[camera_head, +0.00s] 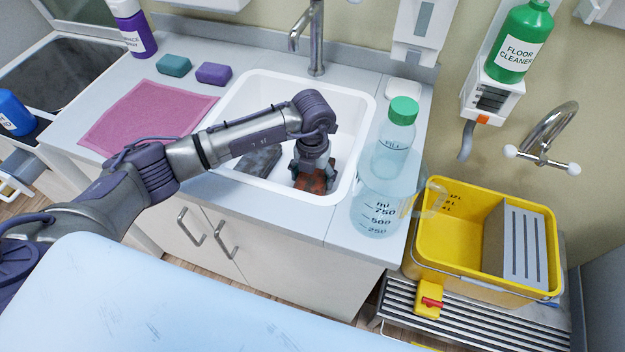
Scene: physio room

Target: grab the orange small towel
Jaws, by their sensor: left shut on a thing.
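The orange small towel (303,183) lies low in the white sink (231,106), looking dark orange-brown. Only a small part of it shows beneath my left gripper. My left gripper (314,178) points down into the sink and is shut on the towel. The fingers hide much of the towel, and its far side cannot be seen. My right gripper is not in view.
A grey cloth-like thing (258,160) lies in the sink, left of the gripper. The tap (316,45) stands behind. A clear measuring jug (376,212) with a green-capped bottle (397,135) stands close right. A pink towel (140,117) lies left; a yellow bucket (455,222) is right.

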